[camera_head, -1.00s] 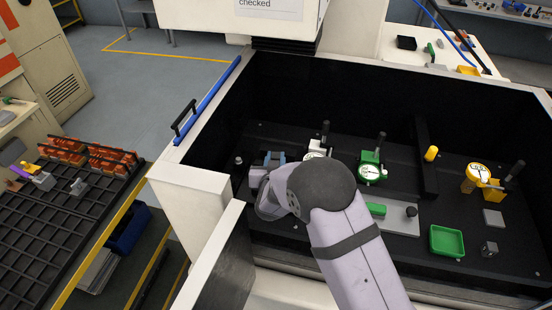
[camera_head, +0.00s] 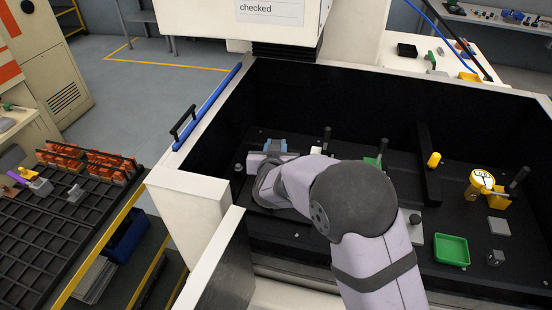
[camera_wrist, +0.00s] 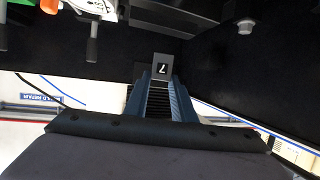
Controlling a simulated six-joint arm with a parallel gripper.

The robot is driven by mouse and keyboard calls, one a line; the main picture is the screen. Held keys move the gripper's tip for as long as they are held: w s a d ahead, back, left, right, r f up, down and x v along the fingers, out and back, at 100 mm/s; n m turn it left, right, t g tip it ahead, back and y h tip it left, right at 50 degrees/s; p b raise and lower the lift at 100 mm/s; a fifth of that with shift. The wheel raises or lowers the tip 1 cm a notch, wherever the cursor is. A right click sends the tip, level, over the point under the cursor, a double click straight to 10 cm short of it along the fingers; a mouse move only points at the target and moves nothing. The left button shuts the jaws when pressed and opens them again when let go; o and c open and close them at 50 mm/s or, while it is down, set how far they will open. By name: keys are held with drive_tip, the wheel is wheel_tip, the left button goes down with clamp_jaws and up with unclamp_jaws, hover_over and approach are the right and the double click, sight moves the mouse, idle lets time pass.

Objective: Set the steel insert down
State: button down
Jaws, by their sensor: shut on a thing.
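The steel insert (camera_wrist: 163,66) is a small grey block with a dark plate marked "7". In the wrist view it sits at the tips of my gripper's two blue-grey fingers. My gripper (camera_wrist: 162,84) is shut on it. In the head view my gripper (camera_head: 274,146) is at the left end of the black machine bed, near the back wall. My wrist and forearm hide much of that area. I cannot make out the insert clearly there, nor whether it touches the bed.
A green tray (camera_head: 451,250), a grey block (camera_head: 499,226) and a yellow dial gauge (camera_head: 482,181) stand at the right. A black rail (camera_head: 428,170) with a yellow knob crosses the bed. A slotted black rack (camera_head: 60,235) lies outside at the left.

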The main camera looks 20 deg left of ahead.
drive_tip(key=shift+r, duration=1.2)
